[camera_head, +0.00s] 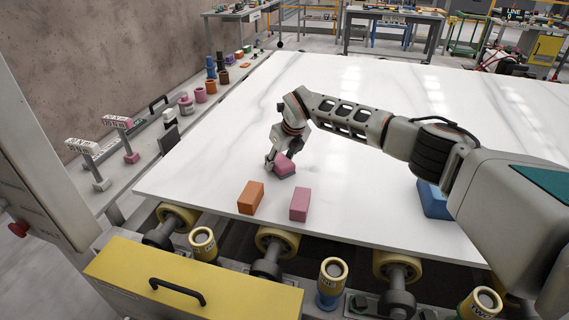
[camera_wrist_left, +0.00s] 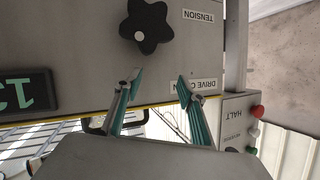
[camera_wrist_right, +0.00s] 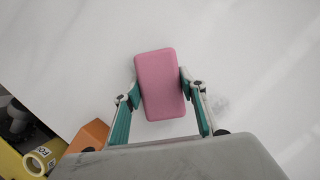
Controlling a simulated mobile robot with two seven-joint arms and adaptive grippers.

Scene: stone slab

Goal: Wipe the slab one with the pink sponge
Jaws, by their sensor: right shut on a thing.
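The white slab (camera_head: 350,90) lies flat over rollers and fills the middle of the head view. My right gripper (camera_head: 279,164) is shut on the pink sponge (camera_head: 285,166), at the slab's near left part. In the right wrist view the pink sponge (camera_wrist_right: 160,85) sits between both fingers, over the slab (camera_wrist_right: 60,40). I cannot tell for sure whether the sponge touches the slab. A faint grey smudge (camera_wrist_right: 220,103) shows beside the right finger. My left gripper (camera_wrist_left: 159,76) is open and empty, near a grey machine panel; it is not seen in the head view.
An orange block (camera_head: 250,197) and another pink block (camera_head: 299,204) stand near the slab's front edge. A blue block (camera_head: 433,199) is partly behind my right arm. Several rollers and a yellow guard (camera_head: 190,280) line the front. Bottles and cups stand along the left ledge.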

